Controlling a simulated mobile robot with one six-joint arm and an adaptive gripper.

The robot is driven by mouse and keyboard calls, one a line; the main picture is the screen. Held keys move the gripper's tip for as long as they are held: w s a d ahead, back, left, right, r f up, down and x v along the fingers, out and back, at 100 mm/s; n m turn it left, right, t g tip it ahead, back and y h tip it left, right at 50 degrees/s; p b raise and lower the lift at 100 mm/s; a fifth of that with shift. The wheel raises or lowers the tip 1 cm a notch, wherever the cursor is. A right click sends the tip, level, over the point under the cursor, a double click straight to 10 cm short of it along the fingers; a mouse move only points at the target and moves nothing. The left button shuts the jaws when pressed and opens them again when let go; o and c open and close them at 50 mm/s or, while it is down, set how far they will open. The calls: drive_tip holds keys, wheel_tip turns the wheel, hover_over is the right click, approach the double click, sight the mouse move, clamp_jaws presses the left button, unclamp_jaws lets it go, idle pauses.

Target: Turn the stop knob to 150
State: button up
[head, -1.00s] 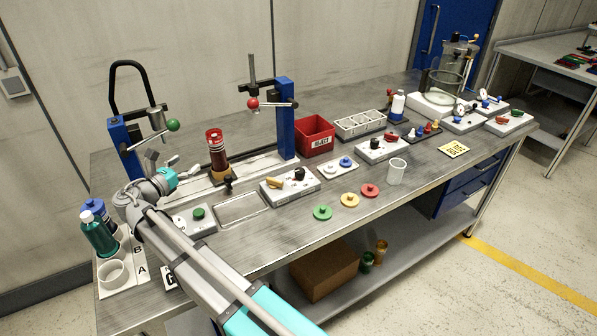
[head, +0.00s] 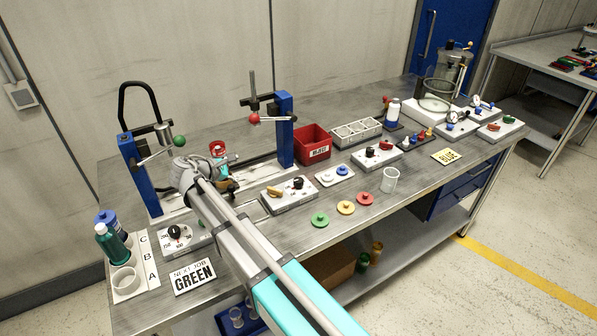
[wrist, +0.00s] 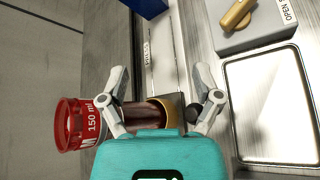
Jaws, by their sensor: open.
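A black knob (head: 175,232) sits on a pale box with a printed number scale at the left front of the bench in the head view. I take it for the stop knob; its exact setting is too small to read. My gripper (wrist: 160,72) is open, its fingers apart in the wrist view. It is away from this knob, to its right and farther back, beside the cylinder with a red top (wrist: 70,125) marked 150 ml. The cylinder's dark body passes below the fingers in the wrist view; contact is unclear. The head view shows its red top (head: 217,147), the body mostly hidden.
A blue post with a green-ball lever (head: 179,141) and another with a red-ball lever (head: 254,118) flank the cylinder. A card reading GREEN (head: 194,276) lies in front of the knob box. Bottles (head: 110,243) stand at left. My arm crosses the front edge.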

drive_tip(key=w+d+r+m+g+y+p, duration=0.25)
drive_tip(key=d+m+g+p, duration=0.25)
drive_tip(key=d+m+p, duration=0.45)
wheel_tip(320, 180, up, 4)
drive_tip(key=m+g+y+p, duration=0.4)
drive_tip(key=m+y+p, duration=0.3)
drive_tip(key=m, duration=0.8)
hover_over(299, 180)
drive_tip(key=shift+d+r+n+b, duration=0.15)
drive_tip(key=shift+d+n+b, duration=0.05)
drive_tip(key=shift+n+b, duration=0.1)
drive_tip(key=shift+f, duration=0.2)
drive_tip(key=f+b, duration=0.6)
drive_tip(key=b, duration=0.1)
drive_tip(key=f+b, duration=0.6)
drive_tip(key=f, duration=0.1)
drive_tip(key=shift+w+a+f+b, duration=0.1)
drive_tip(key=shift+a+f+b, duration=0.1)
drive_tip(key=shift+b, duration=0.2)
clamp_jaws()
